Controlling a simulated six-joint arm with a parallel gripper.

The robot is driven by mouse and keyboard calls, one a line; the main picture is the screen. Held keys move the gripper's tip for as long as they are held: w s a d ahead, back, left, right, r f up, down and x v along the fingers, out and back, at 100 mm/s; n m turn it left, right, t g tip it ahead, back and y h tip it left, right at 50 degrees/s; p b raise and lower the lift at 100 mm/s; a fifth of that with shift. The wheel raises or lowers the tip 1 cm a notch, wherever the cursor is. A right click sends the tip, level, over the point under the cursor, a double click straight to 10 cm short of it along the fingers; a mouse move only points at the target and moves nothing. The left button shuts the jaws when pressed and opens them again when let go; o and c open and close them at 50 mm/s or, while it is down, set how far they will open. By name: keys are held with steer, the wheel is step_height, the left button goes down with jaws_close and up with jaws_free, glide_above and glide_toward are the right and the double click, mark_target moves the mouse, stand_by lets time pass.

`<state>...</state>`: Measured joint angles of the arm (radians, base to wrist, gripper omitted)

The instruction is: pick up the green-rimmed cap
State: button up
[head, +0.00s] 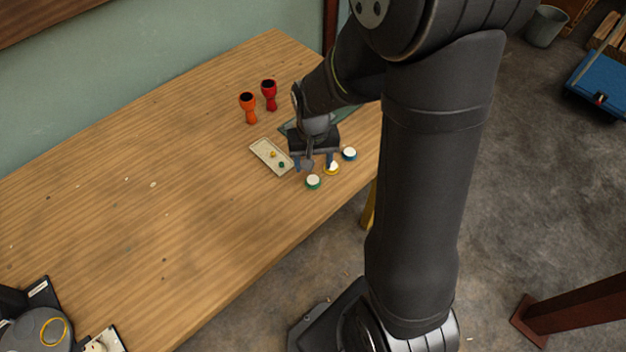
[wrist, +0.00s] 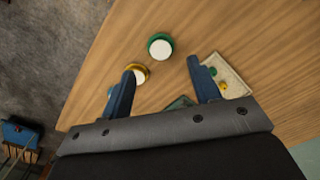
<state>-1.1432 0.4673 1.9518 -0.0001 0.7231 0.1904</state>
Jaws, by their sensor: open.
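The green-rimmed cap (head: 313,182) has a white top and lies on the wooden table near its front edge. It also shows at the top centre of the wrist view (wrist: 160,47). My gripper (head: 313,164) is open and empty, pointing down just behind the cap. In the wrist view, the cap is beyond the two blue fingertips (wrist: 161,65), roughly in line with the gap between them. Neither finger appears to touch it.
A yellow-rimmed cap (head: 332,168) is close by, at the left fingertip in the wrist view (wrist: 138,73). A blue-rimmed cap (head: 349,153) lies further right. A pale tray (head: 260,148) with small pieces is left. Orange (head: 249,107) and red (head: 269,95) goblet drums stand behind.

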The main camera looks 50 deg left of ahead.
mark_target(313, 180)
steer(key=shift+a+f, duration=0.1)
steer(key=shift+f, duration=3.45)
steer(key=c, duration=0.9)
